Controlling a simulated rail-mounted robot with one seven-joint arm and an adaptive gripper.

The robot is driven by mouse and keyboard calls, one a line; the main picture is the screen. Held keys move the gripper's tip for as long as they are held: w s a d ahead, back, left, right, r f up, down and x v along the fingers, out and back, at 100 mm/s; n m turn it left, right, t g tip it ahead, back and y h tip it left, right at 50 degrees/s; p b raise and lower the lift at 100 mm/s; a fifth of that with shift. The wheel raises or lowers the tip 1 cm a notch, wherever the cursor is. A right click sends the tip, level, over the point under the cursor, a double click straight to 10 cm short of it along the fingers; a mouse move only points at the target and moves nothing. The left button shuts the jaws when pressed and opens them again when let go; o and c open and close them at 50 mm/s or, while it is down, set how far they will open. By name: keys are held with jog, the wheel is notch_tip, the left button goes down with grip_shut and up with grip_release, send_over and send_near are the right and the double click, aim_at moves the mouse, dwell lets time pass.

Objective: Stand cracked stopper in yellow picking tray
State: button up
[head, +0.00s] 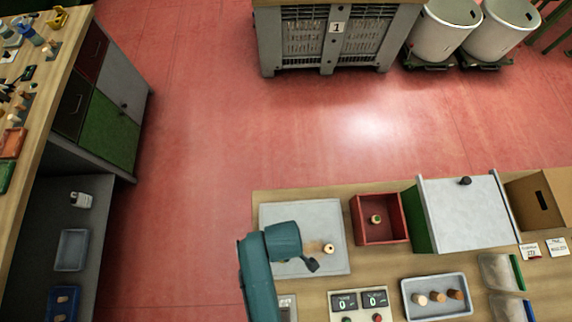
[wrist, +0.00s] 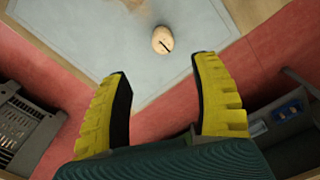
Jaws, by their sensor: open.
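A cork stopper (wrist: 160,36) with a dark crack-like line across it is on the pale grey mat in the wrist view, beyond my fingertips and apart from them. A stopper with a dark mark (head: 328,248) shows on the mat (head: 300,215) in the head view, just right of my arm. My gripper (wrist: 160,76) is open and empty, its yellow fingers spread wide. In the head view my gripper (head: 312,264) is small and dark beside the stopper. I cannot make out a yellow picking tray in either view.
A red box (head: 363,203) holds a small round piece. A grey tray (head: 407,311) holds several stoppers. A white-topped cabinet (head: 465,220) and a cardboard box (head: 525,190) stand right. A brownish patch marks the mat.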

notch_tip(320, 180, down, 5)
jog(key=shift+f, duration=0.15)
jog(key=f, duration=0.4)
jog(key=shift+s+f, duration=0.35)
jog(key=shift+s, duration=0.05)
jog(key=shift+f, duration=0.5)
jog(key=c, duration=0.9)
jog(key=shift+c, duration=0.3)
